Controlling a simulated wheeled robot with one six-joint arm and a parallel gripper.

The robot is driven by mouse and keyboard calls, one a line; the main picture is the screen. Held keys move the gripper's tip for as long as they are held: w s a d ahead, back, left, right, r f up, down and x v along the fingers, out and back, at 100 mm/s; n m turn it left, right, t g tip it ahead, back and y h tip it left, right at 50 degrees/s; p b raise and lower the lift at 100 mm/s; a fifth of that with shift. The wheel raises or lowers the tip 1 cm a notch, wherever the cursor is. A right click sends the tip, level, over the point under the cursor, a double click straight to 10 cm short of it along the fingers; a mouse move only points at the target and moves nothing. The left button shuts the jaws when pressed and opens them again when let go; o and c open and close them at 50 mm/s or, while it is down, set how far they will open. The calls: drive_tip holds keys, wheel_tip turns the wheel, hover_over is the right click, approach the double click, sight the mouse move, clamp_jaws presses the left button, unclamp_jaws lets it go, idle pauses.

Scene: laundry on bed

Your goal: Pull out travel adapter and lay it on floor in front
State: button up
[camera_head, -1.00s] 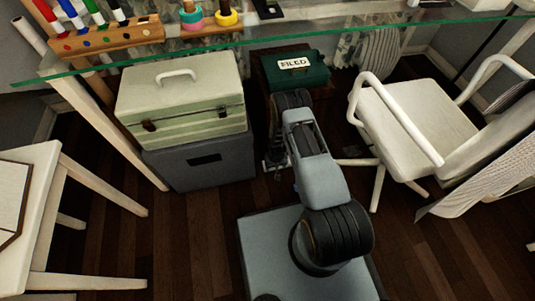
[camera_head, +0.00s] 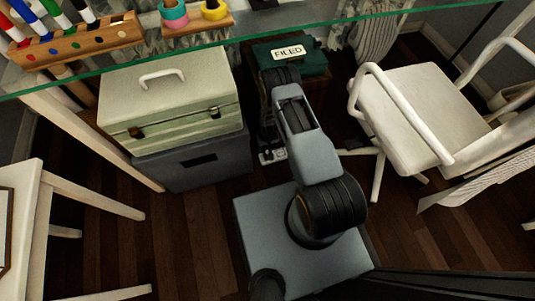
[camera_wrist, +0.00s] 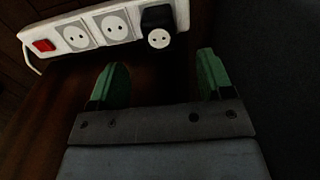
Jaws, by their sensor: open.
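The travel adapter (camera_wrist: 158,26) is a black block with a pale round socket face, plugged into the right end of a white power strip (camera_wrist: 68,39). The strip also has a red switch and two free round sockets. My gripper (camera_wrist: 162,80) is open and empty, its green fingertips apart in the wrist view. The adapter lies just beyond the gap between them, and I see no contact. In the head view, part of the power strip (camera_head: 272,157) shows on the floor beside my arm, while the adapter cannot be made out.
A grey box (camera_head: 200,165) with a pale toolbox (camera_head: 170,95) on it stands left of my arm. A green box labelled FILED (camera_head: 290,58) is behind it. A white chair (camera_head: 420,115) stands at right. A glass desk top crosses above. Dark wood floor (camera_head: 195,235) is open at front left.

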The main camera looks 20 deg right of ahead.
drive_tip(key=shift+f+b, duration=3.6)
drive_tip(key=shift+f, duration=0.9)
drive_tip(key=shift+c, duration=0.2)
drive_tip(key=c, duration=1.3)
drive_tip(key=shift+o, duration=0.2)
drive_tip(key=shift+r, duration=0.1)
drive_tip(key=shift+r+p, duration=2.25)
drive_tip(key=shift+r, duration=0.7)
